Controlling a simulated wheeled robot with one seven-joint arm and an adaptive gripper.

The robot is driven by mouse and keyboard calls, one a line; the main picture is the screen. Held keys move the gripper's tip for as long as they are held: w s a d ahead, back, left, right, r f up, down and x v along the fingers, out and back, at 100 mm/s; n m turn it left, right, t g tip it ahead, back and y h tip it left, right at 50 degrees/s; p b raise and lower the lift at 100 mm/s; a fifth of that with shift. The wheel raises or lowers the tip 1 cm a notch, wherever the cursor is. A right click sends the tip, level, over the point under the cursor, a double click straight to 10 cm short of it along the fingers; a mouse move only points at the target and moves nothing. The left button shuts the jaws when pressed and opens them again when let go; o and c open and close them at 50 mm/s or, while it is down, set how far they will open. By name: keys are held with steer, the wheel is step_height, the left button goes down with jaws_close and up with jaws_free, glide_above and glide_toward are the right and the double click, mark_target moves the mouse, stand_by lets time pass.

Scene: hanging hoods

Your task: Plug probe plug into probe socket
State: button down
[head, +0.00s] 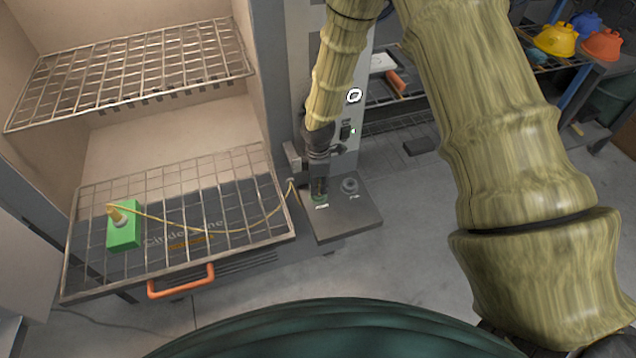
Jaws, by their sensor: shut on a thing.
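My gripper (319,186) points down over the grey ledge beside the oven, its dark fingers small and close together. It is shut on the probe plug, which is mostly hidden by the fingers. A thin yellow cable (255,225) runs from a yellow probe handle (117,216) in a green block (124,233) across the rack and rises just left of the gripper. A green-ringed socket (320,201) shows right below the fingertips. A grey round socket (349,185) is to its right, apart from the gripper. I cannot tell whether the plug touches or enters the green-ringed socket.
The green block sits on the lower wire rack (85,262), with an upper rack (140,70) above. An orange handle (181,281) is at the oven's front. A control panel (346,140) stands behind the gripper.

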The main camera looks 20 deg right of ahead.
steer(key=shift+f, duration=0.35)
steer(key=c, duration=1.2)
jaws_free()
steer(key=shift+c, duration=0.2)
steer(key=shift+r, duration=0.1)
step_height(320, 180, up, 12)
steer(key=shift+a, duration=0.1)
